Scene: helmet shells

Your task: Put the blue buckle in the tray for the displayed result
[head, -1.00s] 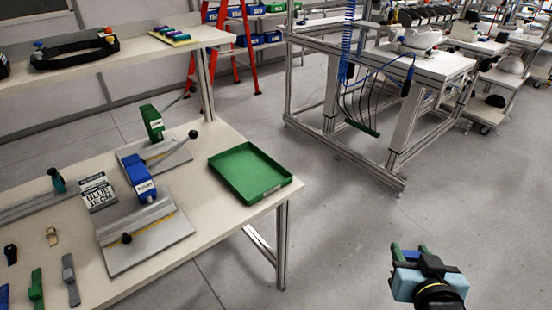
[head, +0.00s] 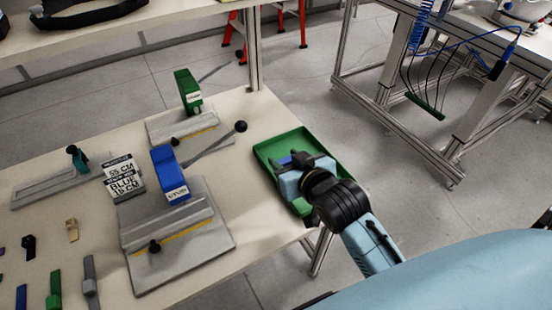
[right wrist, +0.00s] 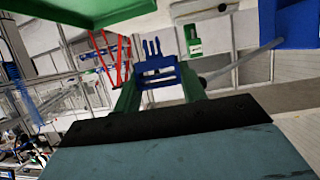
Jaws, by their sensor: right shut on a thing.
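The green tray (head: 268,150) lies at the right end of the near table. My right gripper (head: 300,160) is over the tray and covers part of it. In the right wrist view, my right gripper (right wrist: 157,82) is shut on the blue buckle (right wrist: 158,70), its prongs pointing away from the fingers. The tray's green edge (right wrist: 85,10) shows at the top left of that view. Whether the buckle touches the tray is hidden. My left gripper is not in view.
A press with a blue head (head: 170,172) and one with a green head (head: 188,90) stand left of the tray, levers reaching towards it. Grey (head: 90,280), green (head: 54,290) and tan (head: 72,230) pieces lie at the lower left.

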